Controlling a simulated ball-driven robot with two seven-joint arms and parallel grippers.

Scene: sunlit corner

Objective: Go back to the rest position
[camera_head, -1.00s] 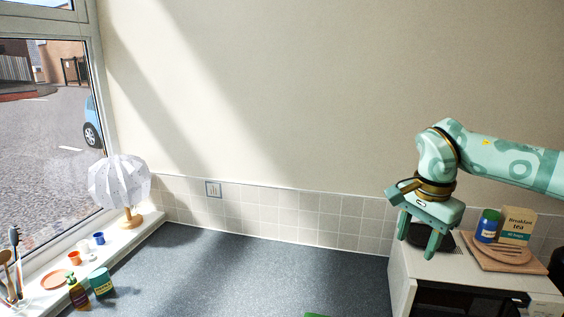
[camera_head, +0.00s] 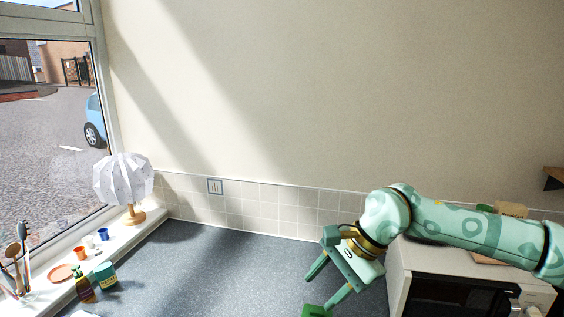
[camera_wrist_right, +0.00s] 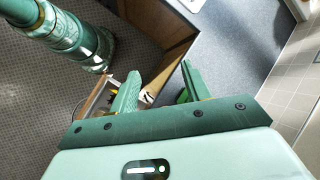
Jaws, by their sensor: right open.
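My right gripper (camera_head: 318,293) is open and empty. It is tilted, with its fingers toward the lower left, left of the white microwave (camera_head: 397,275) and in front of the grey worktop (camera_head: 235,265). Its two fingers stand apart in the right wrist view (camera_wrist_right: 160,72), with nothing between them. My right arm comes in from the right, across the microwave top, and hides much of what stands there. My left gripper is in neither view.
A green thing (camera_head: 315,311) shows at the bottom edge, close to the right fingers. A lamp (camera_head: 123,180), cups and bottles stand at the left by the window. The middle worktop is clear. The wrist view shows an open-topped compartment (camera_wrist_right: 97,98) below.

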